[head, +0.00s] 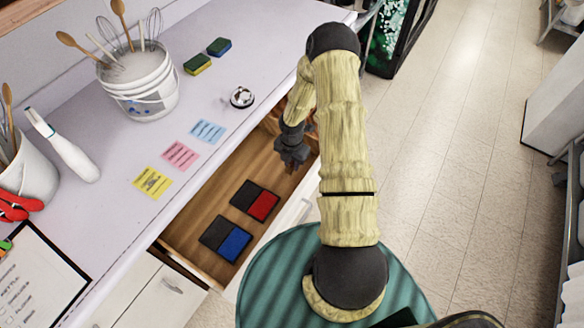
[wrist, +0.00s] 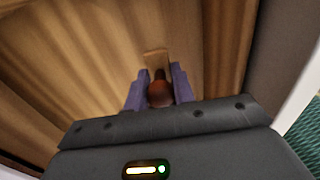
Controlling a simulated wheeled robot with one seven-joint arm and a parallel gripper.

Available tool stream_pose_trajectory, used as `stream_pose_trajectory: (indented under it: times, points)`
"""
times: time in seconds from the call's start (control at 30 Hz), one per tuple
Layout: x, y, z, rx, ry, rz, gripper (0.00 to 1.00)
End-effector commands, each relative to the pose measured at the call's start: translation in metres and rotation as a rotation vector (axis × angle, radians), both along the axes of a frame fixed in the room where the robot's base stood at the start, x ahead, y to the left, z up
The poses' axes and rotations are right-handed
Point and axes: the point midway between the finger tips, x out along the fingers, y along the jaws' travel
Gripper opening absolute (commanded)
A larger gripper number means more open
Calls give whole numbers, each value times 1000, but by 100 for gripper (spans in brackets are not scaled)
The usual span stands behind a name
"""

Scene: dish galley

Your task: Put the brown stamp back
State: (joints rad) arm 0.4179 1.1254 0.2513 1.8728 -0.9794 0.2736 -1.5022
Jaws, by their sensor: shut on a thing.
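My gripper (head: 291,160) is low in the far part of the open drawer (head: 187,243), with its fingers pointing down. In the wrist view the two purple fingers (wrist: 160,90) are shut on the dark reddish-brown handle of the brown stamp (wrist: 160,94). A lighter wooden piece shows just beyond the handle; I cannot tell whether it is the stamp's base. Wood-grained drawer surface fills the background there. The stamp is mostly hidden by my gripper in the head view, and I cannot tell whether it touches the drawer floor.
A red-and-black ink pad (head: 263,206) and a blue-and-black one (head: 234,244) lie in the drawer's near part. On the counter are yellow (head: 152,182), pink (head: 180,155) and blue (head: 208,131) notes, a bell (head: 241,97), sponges (head: 219,46) and a utensil bucket (head: 142,92).

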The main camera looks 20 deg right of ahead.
Motion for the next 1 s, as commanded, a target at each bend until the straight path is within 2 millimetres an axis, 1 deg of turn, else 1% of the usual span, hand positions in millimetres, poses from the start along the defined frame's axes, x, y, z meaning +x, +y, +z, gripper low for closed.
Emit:
stream_pose_trajectory:
  times: [0.17, 0.33, 0.43, 0.83, 0.87, 0.9, 0.93, 0.97, 1.0]
  points:
    - [-1, 0, -5, 0, 2, 0, 10]
    - [-1, 1, -27, 0, 4, 2, 10]
    - [0, 0, -36, -1, 1, 1, 10]
    - [0, 0, -42, -1, 1, 1, 10]
    - [0, 0, -40, -1, 1, 1, 31]
    - [0, 0, -40, -1, 1, 0, 39]
    - [0, 0, -40, -1, 1, 1, 44]
    - [0, 0, -40, -1, 1, 0, 47]
    - [0, 0, -40, -1, 1, 0, 47]
